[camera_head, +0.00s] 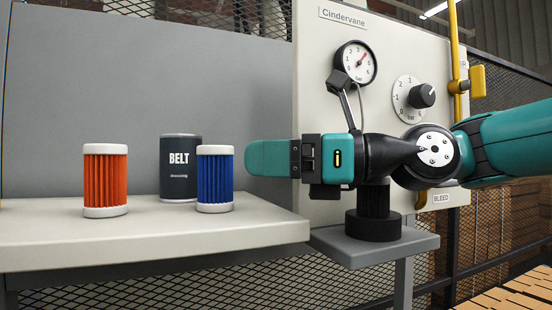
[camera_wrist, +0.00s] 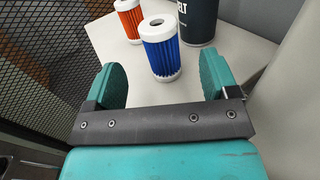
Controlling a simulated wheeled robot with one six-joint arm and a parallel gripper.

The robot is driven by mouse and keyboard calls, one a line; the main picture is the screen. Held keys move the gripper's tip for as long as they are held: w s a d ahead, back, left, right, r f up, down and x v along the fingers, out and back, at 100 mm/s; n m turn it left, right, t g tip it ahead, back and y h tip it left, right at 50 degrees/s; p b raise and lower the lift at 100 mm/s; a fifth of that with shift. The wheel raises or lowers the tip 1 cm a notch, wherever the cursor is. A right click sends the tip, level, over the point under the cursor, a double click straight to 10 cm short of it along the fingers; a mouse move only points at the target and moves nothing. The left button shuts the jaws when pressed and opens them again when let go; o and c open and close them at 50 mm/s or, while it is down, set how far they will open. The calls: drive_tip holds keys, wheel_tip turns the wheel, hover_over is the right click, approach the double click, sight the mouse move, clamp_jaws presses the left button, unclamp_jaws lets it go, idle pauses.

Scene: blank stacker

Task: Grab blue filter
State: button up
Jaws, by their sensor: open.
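The blue filter (camera_head: 215,180) is a pleated cylinder with white end caps, standing upright on the light shelf near its right end. In the wrist view the blue filter (camera_wrist: 160,50) stands beyond my fingertips, roughly centred between them. My gripper (camera_head: 268,158) is to the right of the filter in the head view, pointing left, with a gap between them. In the wrist view my gripper (camera_wrist: 163,82) is open, with nothing between its two teal fingers.
An orange filter (camera_head: 105,180) stands to the left on the shelf (camera_head: 190,232). A dark can marked BELT (camera_head: 178,148) stands just behind the blue filter. A panel with a gauge (camera_head: 356,62) and knob (camera_head: 414,97) is at right. Mesh fencing (camera_wrist: 45,60) lies left in the wrist view.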

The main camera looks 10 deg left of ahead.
sight(217, 159)
drive_tip(key=a+p, duration=0.3)
drive_tip(key=a, duration=0.3)
drive_tip(key=shift+r, duration=0.2)
drive_tip(key=shift+a+f+p, duration=0.2)
drive_tip(key=shift+a+p, duration=0.15)
drive_tip(key=shift+a, duration=0.4)
drive_tip(key=c, duration=1)
